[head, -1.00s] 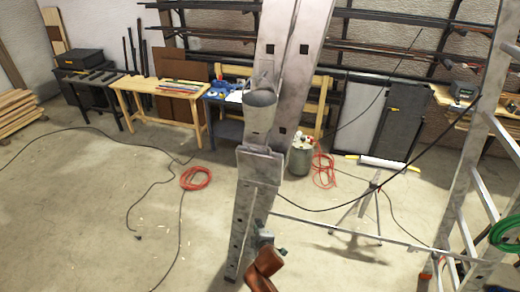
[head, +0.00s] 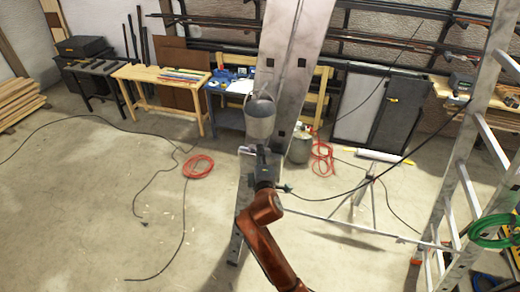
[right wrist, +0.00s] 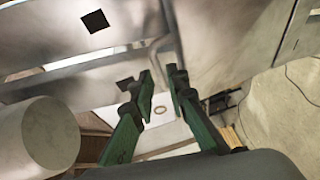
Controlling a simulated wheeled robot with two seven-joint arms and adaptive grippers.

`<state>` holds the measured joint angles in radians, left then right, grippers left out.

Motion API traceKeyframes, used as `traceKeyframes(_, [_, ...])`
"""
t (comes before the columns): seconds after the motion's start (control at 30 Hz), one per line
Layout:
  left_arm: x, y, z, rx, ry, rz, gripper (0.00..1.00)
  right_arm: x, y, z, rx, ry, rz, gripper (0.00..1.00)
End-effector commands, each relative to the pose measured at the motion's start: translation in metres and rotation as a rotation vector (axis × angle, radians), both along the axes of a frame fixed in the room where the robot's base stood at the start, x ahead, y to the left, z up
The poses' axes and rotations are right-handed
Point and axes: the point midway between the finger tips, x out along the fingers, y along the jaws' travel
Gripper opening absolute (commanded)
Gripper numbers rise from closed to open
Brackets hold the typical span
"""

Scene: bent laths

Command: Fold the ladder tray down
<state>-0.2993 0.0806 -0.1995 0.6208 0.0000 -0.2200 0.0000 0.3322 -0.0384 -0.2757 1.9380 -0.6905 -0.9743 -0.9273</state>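The stepladder's grey metal rails (head: 290,60) with square holes rise through the middle of the head view. A grey bucket (head: 260,118) is against them. A small pale plate edge (head: 245,150) shows just below the bucket; I cannot tell whether it is the tray. My right gripper (head: 264,162) is in front of the ladder just under the bucket and hides what is behind it. In the right wrist view its green fingers (right wrist: 160,82) are apart with nothing held. Metal panels (right wrist: 75,75) lie close beyond them. My left gripper is out of view.
Another ladder part with rungs (head: 465,190) stands at the right, a green hose coil (head: 492,230) on it. A roller stand (head: 375,160), red cable coils (head: 198,166) and black cables lie around. Benches (head: 165,80) line the wall. The left floor is mostly open.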

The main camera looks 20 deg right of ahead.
Motion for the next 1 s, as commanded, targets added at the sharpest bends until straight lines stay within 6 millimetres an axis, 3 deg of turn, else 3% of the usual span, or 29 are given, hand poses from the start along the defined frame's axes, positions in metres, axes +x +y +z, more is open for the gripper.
traceKeyframes(0.17, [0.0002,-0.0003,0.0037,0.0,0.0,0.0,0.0,0.0127,-0.0026,-0.0009,0.001,0.0,0.0,0.14])
traceKeyframes(0.43, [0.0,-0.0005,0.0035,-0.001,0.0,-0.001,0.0,0.0142,-0.0027,-0.0021,0.002,0.0,0.001,0.14])
traceKeyframes(0.67, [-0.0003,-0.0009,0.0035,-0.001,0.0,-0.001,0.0,0.014,-0.0027,-0.0021,0.001,0.001,0.001,0.0])
traceKeyframes(1.0, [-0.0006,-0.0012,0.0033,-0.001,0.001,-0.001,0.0,0.0139,-0.0027,-0.0024,0.001,0.001,0.001,0.0])
